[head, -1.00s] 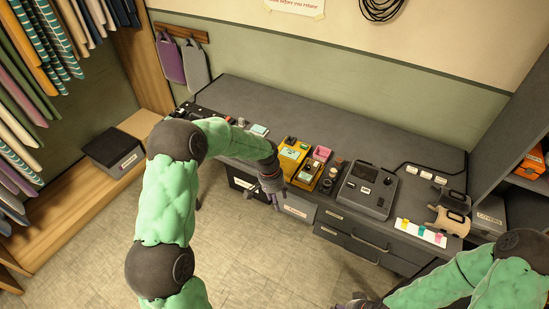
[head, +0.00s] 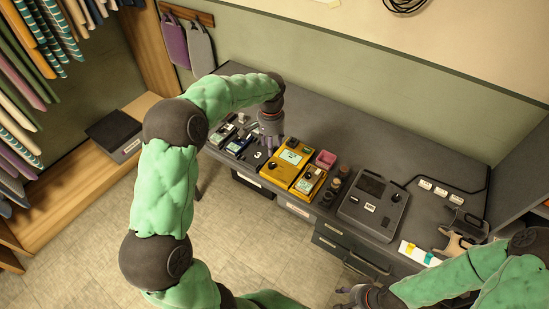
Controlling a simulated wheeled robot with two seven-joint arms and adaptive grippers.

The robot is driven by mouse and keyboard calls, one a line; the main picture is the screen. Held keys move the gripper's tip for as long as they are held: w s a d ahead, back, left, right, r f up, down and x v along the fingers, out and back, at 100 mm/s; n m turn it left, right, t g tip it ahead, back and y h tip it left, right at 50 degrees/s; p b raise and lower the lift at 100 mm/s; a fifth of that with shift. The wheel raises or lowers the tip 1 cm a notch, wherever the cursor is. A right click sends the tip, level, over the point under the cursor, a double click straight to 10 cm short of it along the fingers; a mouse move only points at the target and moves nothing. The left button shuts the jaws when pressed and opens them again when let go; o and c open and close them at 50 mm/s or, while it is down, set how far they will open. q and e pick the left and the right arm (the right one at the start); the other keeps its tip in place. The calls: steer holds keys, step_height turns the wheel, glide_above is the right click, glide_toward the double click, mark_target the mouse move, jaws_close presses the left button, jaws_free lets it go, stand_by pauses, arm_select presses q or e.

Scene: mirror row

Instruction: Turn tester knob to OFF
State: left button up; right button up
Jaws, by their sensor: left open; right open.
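A yellow tester (head: 287,160) with a pale screen and a dark knob lies on the dark bench. A smaller yellow device (head: 308,183) with a dark knob lies just to its right. The setting of either knob is too small to read. My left gripper (head: 270,146) points down over the bench, beside the larger yellow tester's left edge; it is open and holds nothing. Whether it touches the tester I cannot tell. My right gripper (head: 358,300) is open and empty, low in front of the drawers, partly cut off by the bottom edge.
Small devices (head: 240,138) lie left of my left gripper. A pink box (head: 325,159), dark jars (head: 334,185) and a large dark grey unit (head: 374,203) stand to the right. The bench's back strip (head: 350,133) is clear.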

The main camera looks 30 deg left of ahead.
mark_target(271, 164)
arm_select(q)
step_height(271, 164, down, 10)
steer(key=b, duration=0.2)
steer(key=shift+s+b, duration=0.1)
steer(key=shift+b, duration=0.25)
jaws_close()
